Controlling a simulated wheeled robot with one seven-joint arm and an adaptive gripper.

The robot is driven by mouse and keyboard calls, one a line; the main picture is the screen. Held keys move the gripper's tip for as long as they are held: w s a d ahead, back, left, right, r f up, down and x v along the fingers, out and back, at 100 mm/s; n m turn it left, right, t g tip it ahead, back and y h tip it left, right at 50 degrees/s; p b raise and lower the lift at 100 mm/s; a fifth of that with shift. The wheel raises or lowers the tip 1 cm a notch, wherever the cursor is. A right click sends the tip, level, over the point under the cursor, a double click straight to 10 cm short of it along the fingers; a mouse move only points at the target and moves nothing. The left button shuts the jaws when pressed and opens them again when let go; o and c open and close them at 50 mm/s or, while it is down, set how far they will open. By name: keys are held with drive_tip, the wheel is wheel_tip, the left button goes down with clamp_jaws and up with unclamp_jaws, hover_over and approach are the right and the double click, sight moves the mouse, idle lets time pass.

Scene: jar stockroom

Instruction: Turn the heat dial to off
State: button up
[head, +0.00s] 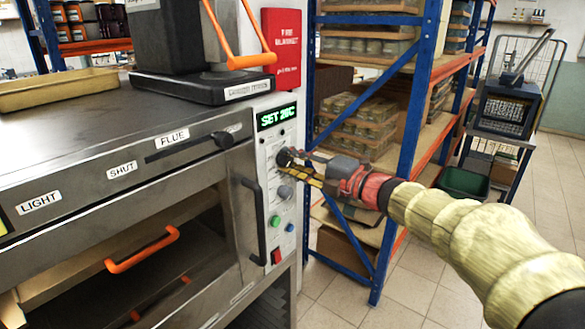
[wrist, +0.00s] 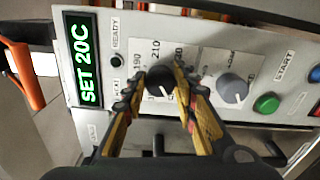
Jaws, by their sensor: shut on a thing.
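The heat dial is a round black knob (wrist: 160,80) on the oven's light control panel, with printed numbers such as 190 and 210 around it. My gripper (head: 284,158) reaches the panel from the right, and its yellow-and-black fingers are shut on the black dial, one on each side. The fingers also show in the wrist view (wrist: 159,90). A white pointer mark shows on the dial, but the setting it points to is partly hidden by the fingers. The green display (head: 277,117) above the dial reads SET 20C.
A grey dial (wrist: 233,88), a green button (wrist: 267,103) and a red switch (head: 277,256) sit on the same panel. The black oven handle (head: 254,215) is close by on the left. Blue-and-orange shelving (head: 420,60) with jars stands behind my arm.

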drive_tip(key=shift+f, duration=0.15)
idle(0.4)
drive_tip(key=o, duration=1.1)
drive_tip(key=shift+o, duration=0.2)
drive_tip(key=v, duration=1.2)
